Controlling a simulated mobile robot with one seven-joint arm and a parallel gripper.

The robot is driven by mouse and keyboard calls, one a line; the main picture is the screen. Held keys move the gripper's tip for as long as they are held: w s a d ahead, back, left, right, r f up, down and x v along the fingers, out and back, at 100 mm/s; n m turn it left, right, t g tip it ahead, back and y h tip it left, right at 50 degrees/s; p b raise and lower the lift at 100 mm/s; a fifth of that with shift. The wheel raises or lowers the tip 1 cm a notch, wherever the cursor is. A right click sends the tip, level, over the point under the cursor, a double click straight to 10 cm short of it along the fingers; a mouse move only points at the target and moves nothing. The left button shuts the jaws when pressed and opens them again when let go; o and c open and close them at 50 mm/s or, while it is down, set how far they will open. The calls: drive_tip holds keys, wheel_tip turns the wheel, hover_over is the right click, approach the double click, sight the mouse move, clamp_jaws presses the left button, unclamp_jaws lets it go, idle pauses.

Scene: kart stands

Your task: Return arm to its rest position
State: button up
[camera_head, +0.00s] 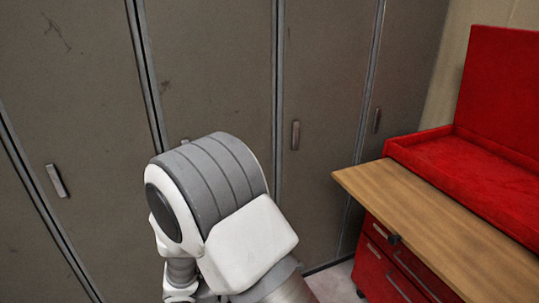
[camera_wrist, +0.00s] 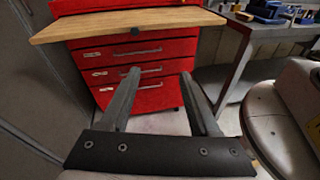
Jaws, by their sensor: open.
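My gripper (camera_wrist: 157,82) shows in the wrist view. Its two dark fingers stand wide apart with nothing between them. Beyond them is the red drawer cabinet, some way off and not touched. In the head view my white and grey arm link rises in the lower middle, and my gripper is not visible there.
Grey lockers (camera_head: 220,75) fill the back and left. A red drawer cabinet (camera_head: 375,270) with a wooden top (camera_head: 440,205) and a red upper part (camera_head: 470,160) stands at right. The wrist view shows a grey bench (camera_wrist: 268,32) with blue items (camera_wrist: 268,8) at upper right.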

drive_tip(key=s+d+r+m+y+p, duration=0.1)
drive_tip(key=s+d+r+m+y, duration=0.2)
drive_tip(key=r+m+y, duration=0.2)
drive_tip(key=s+d+r+m+t+y+p, duration=0.1)
drive_tip(key=s+d+r+m+y, duration=0.1)
drive_tip(key=s+r+m+y, duration=0.2)
drive_tip(key=s+d+r+m+t+y+p, duration=0.1)
drive_tip(key=s+d+r+m+y, duration=0.2)
drive_tip(key=r+m+y, duration=0.3)
wheel_tip(320, 180, up, 6)
drive_tip(key=m, duration=0.4)
drive_tip(key=shift+s+d+f+p, duration=0.2)
drive_tip(key=shift+s+d+p, duration=0.05)
drive_tip(key=shift+d+p, duration=0.1)
